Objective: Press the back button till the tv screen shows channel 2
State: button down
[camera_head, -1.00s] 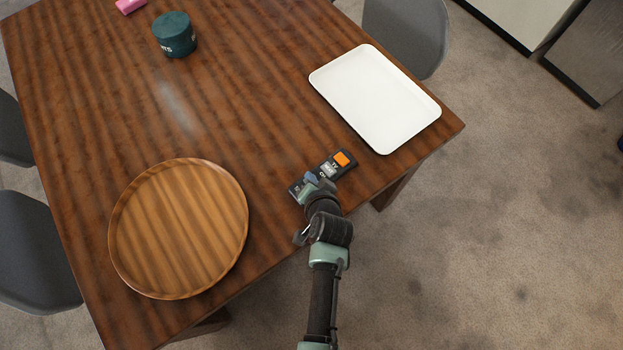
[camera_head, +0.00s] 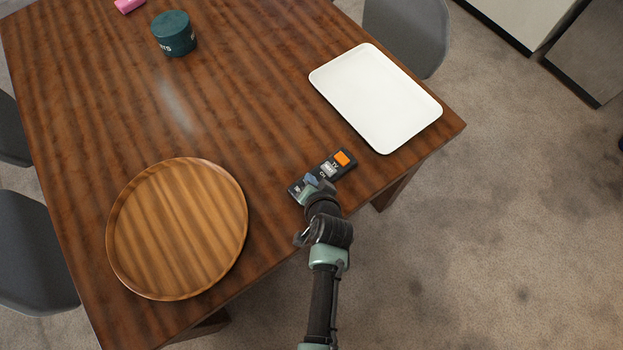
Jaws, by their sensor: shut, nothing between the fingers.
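A dark remote (camera_head: 348,168) lies on the wooden table near its front right edge. It has an orange button (camera_head: 342,158) at its far end and a pale button with small lettering beside that. My gripper (camera_head: 312,184) is shut and empty, over the near part of the remote, and hides some of its face. I cannot tell whether the fingertips touch a button. The back button cannot be made out. The tv screen is not in view.
The wooden table (camera_head: 265,95) also holds a round wooden tray (camera_head: 178,228) at left, a white tray (camera_head: 375,97) at right, a green tin (camera_head: 174,33) and a pink item (camera_head: 129,5) at the back. Grey chairs (camera_head: 405,32) stand around it. The table's middle is clear.

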jog(key=shift+f, duration=0.3)
jog(key=shift+r, duration=0.1)
dwell(0.3)
jog(key=shift+r+p, duration=0.6)
jog(key=shift+r, duration=0.15)
notch_tip(320, 180, up, 5)
jog(key=p, duration=0.4)
jog(key=shift+p, duration=0.35)
dwell(0.4)
